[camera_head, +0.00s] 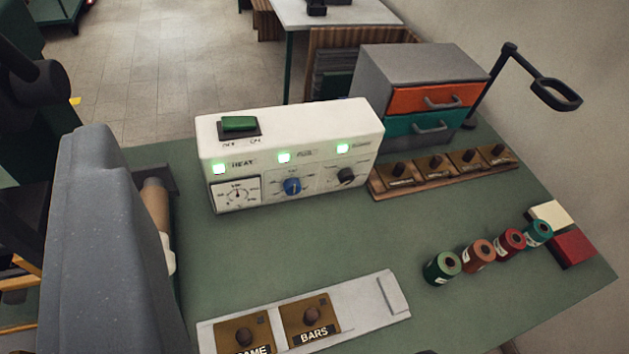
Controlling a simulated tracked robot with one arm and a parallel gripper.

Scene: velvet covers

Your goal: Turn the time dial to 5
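A white control box (290,148) stands on the green table. Its front carries a needle gauge (237,193) under the word HEAT, a blue dial (292,187) in the middle and a black dial (346,175) at the right. The small lettering around both dials is too blurred to read, so I cannot tell which is the time dial or what value either points at. Three green lights glow above them. A green switch (239,124) is on top. I cannot make out my gripper in this view, and nothing touches the dials.
A large grey body (105,240) fills the left side. A tray with two brass stamps (310,320) lies in front. Several small spools (478,253) and a rack of stamps (437,167) are at right, near a drawer unit (415,75). Bare tabletop (330,240) lies before the box.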

